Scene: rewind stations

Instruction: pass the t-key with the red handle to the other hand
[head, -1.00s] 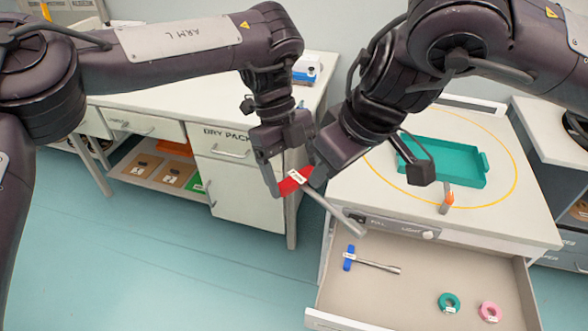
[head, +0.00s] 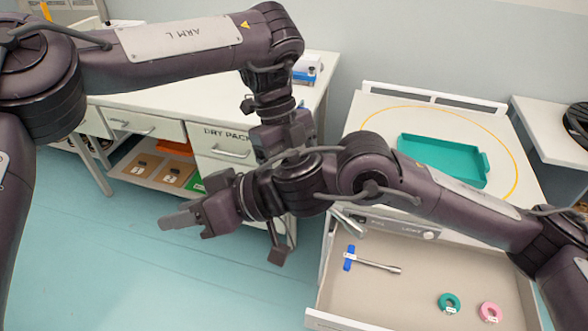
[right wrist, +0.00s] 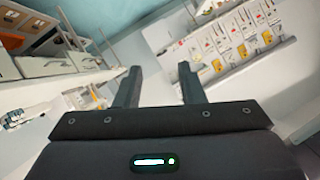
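My left gripper (head: 284,135) hangs pointing down in the head view, its fingers hidden behind my right arm. Only the grey shaft end of the t-key with the red handle (head: 348,223) shows, in the air past the right arm's lower edge. Its red handle is hidden. The key hangs where the left gripper held it earlier, and my right gripper is empty, so the left still has it. My right gripper (head: 180,217) lies left of the left gripper, pointing left. The right wrist view shows its two fingers (right wrist: 158,88) apart with nothing between them.
An open drawer (head: 335,292) holds a blue-handled t-key (head: 370,264), a green ring (head: 449,302) and a pink ring (head: 490,311). A teal tray (head: 487,160) stands on the counter behind. A white cabinet (head: 215,142) is at the left. Open floor lies at lower left.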

